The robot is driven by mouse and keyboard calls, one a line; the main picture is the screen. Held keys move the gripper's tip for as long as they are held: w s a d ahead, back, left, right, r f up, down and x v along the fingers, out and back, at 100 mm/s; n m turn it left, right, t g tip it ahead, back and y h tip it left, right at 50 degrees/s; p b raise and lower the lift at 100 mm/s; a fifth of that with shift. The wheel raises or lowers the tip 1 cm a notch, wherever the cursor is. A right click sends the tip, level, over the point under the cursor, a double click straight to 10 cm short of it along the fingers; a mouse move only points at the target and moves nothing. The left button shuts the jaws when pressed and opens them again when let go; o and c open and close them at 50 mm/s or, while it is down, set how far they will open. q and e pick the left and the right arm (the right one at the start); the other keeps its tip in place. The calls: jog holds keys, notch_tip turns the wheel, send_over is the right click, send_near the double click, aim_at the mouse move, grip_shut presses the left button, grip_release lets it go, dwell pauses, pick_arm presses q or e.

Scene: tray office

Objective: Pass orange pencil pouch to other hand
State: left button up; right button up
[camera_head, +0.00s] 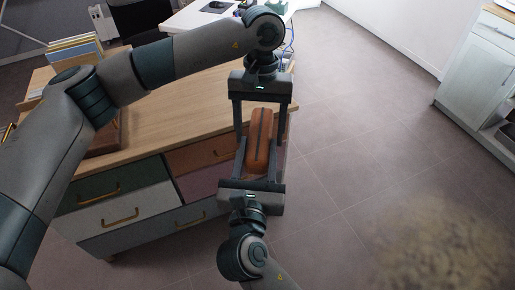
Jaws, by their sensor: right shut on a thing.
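The orange pencil pouch (261,131) is long and rounded, with a dark stripe along its top. It is held in the air in front of the wooden desk. My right gripper (258,152), coming up from the bottom of the view, is shut on the near part of the pouch, with a finger on each side. My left gripper (262,122) faces it from the far side. Its fingers are wide apart, one on each side of the pouch's far part, with gaps between them and the pouch.
The wooden desk (190,110) with coloured drawers (130,212) stands behind and left of the grippers. Folders (75,50) stand on its far left. A white table (190,18) is at the back. A white cabinet (480,70) is at the right. The floor (370,140) between is clear.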

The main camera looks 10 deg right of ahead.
aim_at(260, 126)
pick_arm(q)
notch_tip(260, 126, up, 12)
jog(key=w, duration=0.1)
jog(key=shift+w+d, duration=0.2)
jog(key=shift+w, duration=0.2)
dwell(0.3)
jog(key=shift+f, duration=0.15)
